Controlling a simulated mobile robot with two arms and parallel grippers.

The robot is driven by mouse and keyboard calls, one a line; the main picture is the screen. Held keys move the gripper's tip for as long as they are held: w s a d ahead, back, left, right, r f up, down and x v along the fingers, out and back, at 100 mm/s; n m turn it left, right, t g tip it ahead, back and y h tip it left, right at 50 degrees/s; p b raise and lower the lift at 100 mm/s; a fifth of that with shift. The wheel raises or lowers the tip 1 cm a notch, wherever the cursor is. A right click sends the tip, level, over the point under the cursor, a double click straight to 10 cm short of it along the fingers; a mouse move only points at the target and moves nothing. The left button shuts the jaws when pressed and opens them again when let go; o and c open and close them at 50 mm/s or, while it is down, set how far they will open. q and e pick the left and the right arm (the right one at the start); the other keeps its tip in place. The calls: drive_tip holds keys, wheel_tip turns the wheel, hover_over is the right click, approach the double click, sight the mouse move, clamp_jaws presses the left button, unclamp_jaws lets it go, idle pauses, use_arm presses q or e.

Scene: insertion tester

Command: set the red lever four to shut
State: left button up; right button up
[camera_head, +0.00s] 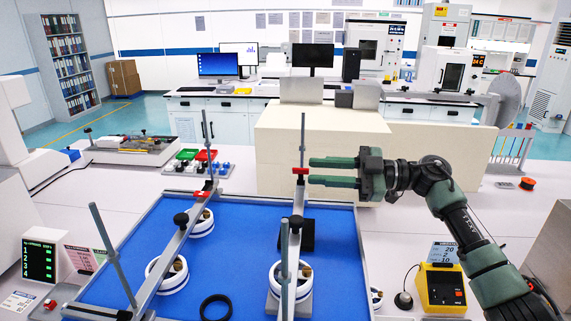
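A red lever (300,171) sits at the far end of the right metal rail (291,235) on the blue tester. A second red lever (203,194) is at the far end of the left rail (165,258). No number shows on either lever, so I cannot tell which is four. My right gripper (310,171) comes in from the right with its two green fingers apart and pointing left. The fingertips are beside the first red lever, close to it; I cannot tell whether they touch. Nothing shows between the fingers. My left gripper is not in view.
Upright grey rods (113,257) stand around the blue board (225,240). White ring fixtures (168,275) and a black ring (216,306) are on the board. A panel with green lights (40,261) stands at left, and a yellow meter (441,289) at right.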

drive_tip(key=w+a+p, duration=0.1)
drive_tip(key=a+p, duration=0.1)
drive_tip(key=a, duration=0.5)
drive_tip(key=shift+w+a, duration=0.2)
clamp_jaws()
